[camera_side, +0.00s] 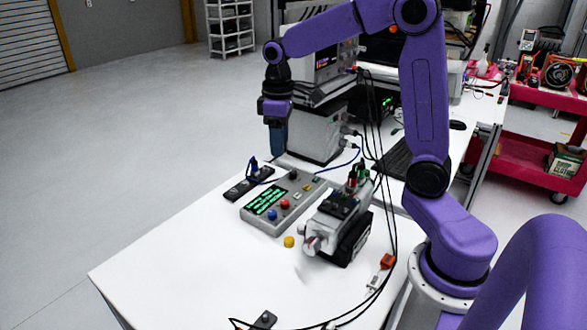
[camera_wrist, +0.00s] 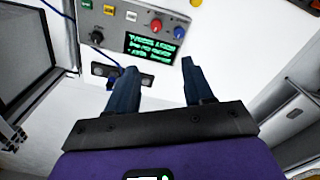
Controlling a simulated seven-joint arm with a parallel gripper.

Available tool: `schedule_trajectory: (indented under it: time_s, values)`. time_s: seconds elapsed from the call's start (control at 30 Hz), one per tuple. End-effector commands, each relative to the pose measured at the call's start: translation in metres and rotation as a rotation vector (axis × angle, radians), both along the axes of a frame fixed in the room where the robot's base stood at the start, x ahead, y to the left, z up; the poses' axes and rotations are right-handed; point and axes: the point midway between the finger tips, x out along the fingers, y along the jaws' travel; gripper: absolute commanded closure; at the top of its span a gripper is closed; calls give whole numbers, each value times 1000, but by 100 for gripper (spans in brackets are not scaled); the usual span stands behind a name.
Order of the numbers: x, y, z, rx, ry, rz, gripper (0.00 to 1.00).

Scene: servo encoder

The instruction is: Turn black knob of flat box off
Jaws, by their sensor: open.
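The flat grey box (camera_side: 262,228) lies on the white table with a lit green text display. It also shows at the top of the wrist view (camera_wrist: 115,27). Its black knob (camera_side: 293,174) is at the box's far end in the side view, and near the box's left edge in the wrist view (camera_wrist: 97,37). Whether the knob is on or off cannot be read. My gripper (camera_side: 279,153) points down, above and apart from the box's far end. In the wrist view its two blue fingers (camera_wrist: 157,73) are spread with nothing between them.
A black strip with a blue plug (camera_side: 250,183) lies beside the box. A grey device (camera_side: 336,222) with cables stands on its other side. A yellow button (camera_side: 289,241) is near the box's front. A grey instrument (camera_side: 313,132) stands behind. The table's front left is clear.

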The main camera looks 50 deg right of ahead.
Motion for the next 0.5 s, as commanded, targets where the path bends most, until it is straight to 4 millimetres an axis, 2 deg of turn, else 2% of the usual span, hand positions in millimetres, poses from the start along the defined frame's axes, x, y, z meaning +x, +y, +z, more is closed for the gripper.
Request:
schedule_trajectory:
  time_s: [0.1,0.3,0.4,0.5]
  values:
    - [26,-39,0,-1,4,-90,48]
    - [51,-101,-1,-1,8,-208,48]
    - [56,-122,-2,-1,8,-245,48]
    - [58,-133,-2,-1,9,-264,48]
